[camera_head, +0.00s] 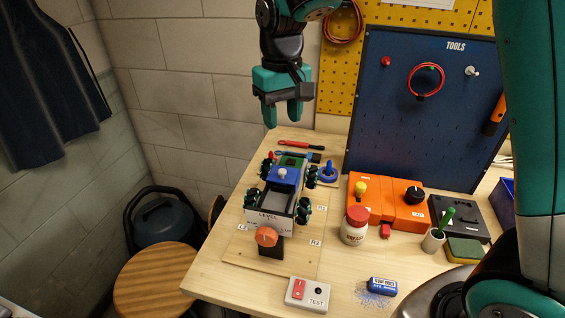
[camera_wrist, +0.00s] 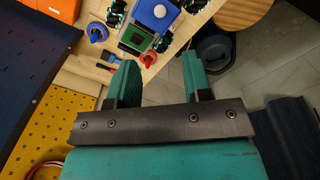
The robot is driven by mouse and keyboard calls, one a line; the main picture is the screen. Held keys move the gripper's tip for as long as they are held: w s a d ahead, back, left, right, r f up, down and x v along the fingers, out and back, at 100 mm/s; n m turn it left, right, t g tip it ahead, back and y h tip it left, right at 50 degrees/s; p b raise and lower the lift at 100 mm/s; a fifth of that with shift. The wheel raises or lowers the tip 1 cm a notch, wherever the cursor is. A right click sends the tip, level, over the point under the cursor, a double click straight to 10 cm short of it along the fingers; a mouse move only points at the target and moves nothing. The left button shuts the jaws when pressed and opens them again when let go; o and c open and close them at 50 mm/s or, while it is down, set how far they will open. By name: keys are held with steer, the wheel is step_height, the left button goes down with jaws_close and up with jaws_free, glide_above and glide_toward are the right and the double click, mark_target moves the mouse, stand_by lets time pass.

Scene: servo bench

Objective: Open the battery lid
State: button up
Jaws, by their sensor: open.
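A small wheeled vehicle (camera_head: 266,219) with dark teal-edged wheels stands on a pale board on the bench. Near its far end is a blue lid (camera_head: 276,183) with a white knob, lying in place as far as I can tell. The lid also shows at the top of the wrist view (camera_wrist: 138,8), and a green board (camera_wrist: 136,38) lies beside it. My gripper (camera_head: 282,116) is open and empty, pointing down, above and beyond the far end of the vehicle. In the wrist view its two teal fingers (camera_wrist: 161,68) are apart, with nothing between them.
An orange knob (camera_head: 267,236) on a dark block stands before the vehicle. A red-capped bottle (camera_head: 354,226) and orange boxes (camera_head: 399,203) stand to the right. Screwdrivers (camera_head: 296,145) lie behind the vehicle. A blue tool board (camera_head: 415,130) rises at the back. A stool (camera_head: 158,284) is at left.

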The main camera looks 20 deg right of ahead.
mark_target(282, 170)
step_height(282, 170, down, 13)
steer(key=shift+r+p, duration=0.1)
steer(key=shift+p, duration=1.1)
